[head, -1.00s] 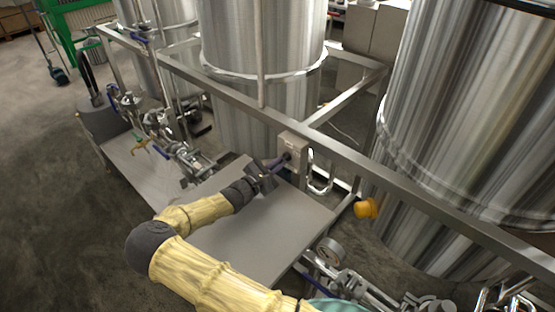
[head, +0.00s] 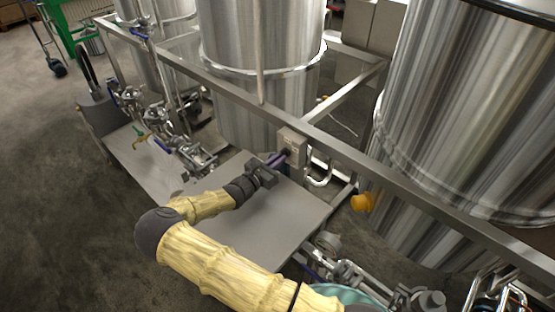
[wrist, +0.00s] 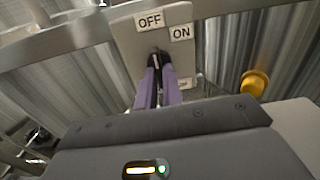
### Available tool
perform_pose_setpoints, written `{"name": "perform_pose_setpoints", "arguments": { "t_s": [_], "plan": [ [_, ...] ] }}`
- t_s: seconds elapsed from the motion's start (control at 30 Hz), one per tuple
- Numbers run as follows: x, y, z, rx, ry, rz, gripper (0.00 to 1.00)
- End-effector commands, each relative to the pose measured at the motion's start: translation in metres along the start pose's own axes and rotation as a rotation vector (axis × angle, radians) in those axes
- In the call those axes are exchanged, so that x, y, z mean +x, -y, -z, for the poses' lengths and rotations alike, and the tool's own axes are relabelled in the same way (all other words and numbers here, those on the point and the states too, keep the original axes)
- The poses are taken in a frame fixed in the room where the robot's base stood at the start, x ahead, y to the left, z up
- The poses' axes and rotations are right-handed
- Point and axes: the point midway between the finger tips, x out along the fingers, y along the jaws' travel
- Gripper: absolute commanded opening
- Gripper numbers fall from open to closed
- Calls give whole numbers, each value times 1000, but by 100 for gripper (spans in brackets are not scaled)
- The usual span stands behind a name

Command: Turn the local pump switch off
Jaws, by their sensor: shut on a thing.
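The pump switch box (head: 293,141) is a grey-beige box on the metal frame rail, in front of the middle tank. In the wrist view the switch box (wrist: 125,38) carries an OFF label (wrist: 150,21) and an ON label (wrist: 181,32) side by side near its top. A third label at its lower right is partly hidden. My gripper (head: 283,155) reaches the box's front. In the wrist view its purple fingers (wrist: 158,66) are shut on the dark switch handle (wrist: 157,51), just below the two labels. The fingers hide most of the handle, so its exact setting is unclear.
The frame rail (head: 350,155) runs diagonally past the box. A flat grey platform (head: 245,235) lies below my arm. A yellow-orange knob (head: 362,202) sits right of the box, and a pressure gauge (head: 327,241) is lower down. Large steel tanks (head: 465,120) stand behind.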

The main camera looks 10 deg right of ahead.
Motion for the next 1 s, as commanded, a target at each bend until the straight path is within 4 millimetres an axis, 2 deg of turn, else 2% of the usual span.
{"name": "perform_pose_setpoints", "arguments": {
  "t_s": [0.23,0.3,0.37,0.77,0.87,1.0],
  "plan": [
    [0,-1,-1,-2,1,-3,0],
    [0,-1,-1,-2,2,-3,18],
    [0,-1,-1,-1,1,-2,30],
    [-5,-1,0,1,0,-2,30],
    [-16,-1,1,1,0,-2,30],
    [-40,-2,2,2,-1,-4,30]
  ]
}}
